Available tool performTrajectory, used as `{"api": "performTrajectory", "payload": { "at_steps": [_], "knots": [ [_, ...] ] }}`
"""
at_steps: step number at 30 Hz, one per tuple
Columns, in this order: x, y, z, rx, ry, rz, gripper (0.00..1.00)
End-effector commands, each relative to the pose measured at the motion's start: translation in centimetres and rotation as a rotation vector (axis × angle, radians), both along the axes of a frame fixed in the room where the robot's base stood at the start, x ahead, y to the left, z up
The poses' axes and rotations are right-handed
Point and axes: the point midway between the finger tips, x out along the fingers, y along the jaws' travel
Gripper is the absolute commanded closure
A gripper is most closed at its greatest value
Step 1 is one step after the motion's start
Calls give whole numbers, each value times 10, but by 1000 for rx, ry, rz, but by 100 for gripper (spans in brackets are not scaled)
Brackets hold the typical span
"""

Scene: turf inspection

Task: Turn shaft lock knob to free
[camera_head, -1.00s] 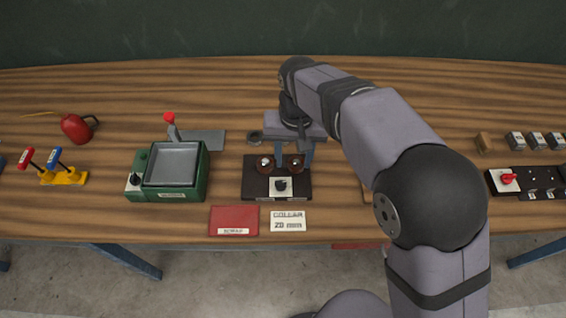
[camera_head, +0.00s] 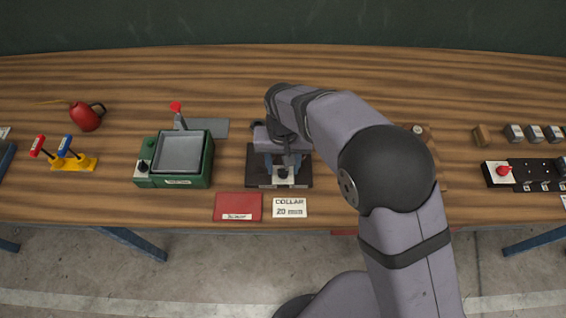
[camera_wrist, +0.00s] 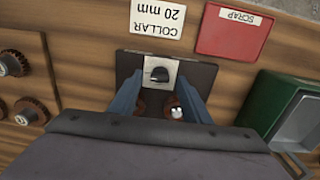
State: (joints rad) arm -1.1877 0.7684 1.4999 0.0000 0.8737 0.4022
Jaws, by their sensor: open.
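A black knob (camera_head: 283,173) sits on a pale square plate at the front of a dark fixture (camera_head: 305,178). In the wrist view the black knob (camera_wrist: 158,74) lies between the tips of my gripper's two blue fingers (camera_wrist: 159,84). The fingers are open, with one on each side of the knob and pale plate showing around it. In the head view my gripper (camera_head: 281,163) is over the fixture and covers much of it. Two brown round parts lie behind the knob; one (camera_wrist: 177,112) carries a bright piece. I cannot read any marking at the knob.
A "COLLAR 20 mm" card (camera_head: 290,207) and a red "SCRAP" mat (camera_head: 238,206) lie in front. A green box with a grey tray (camera_head: 180,154) stands left. A panel with brown round parts (camera_wrist: 18,65) shows in the wrist view. A red knob (camera_head: 503,170) is far right.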

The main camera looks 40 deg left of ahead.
Motion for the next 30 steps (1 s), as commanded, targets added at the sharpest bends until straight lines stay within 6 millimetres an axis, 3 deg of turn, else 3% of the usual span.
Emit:
{"api": "performTrajectory", "payload": {
  "at_steps": [12,17,18,30],
  "knots": [
    [0,0,-8,0,0,0,57],
    [0,0,-8,0,0,0,95],
    [0,0,-7,0,0,0,98],
    [0,0,-7,1,-1,55,98]
  ]
}}
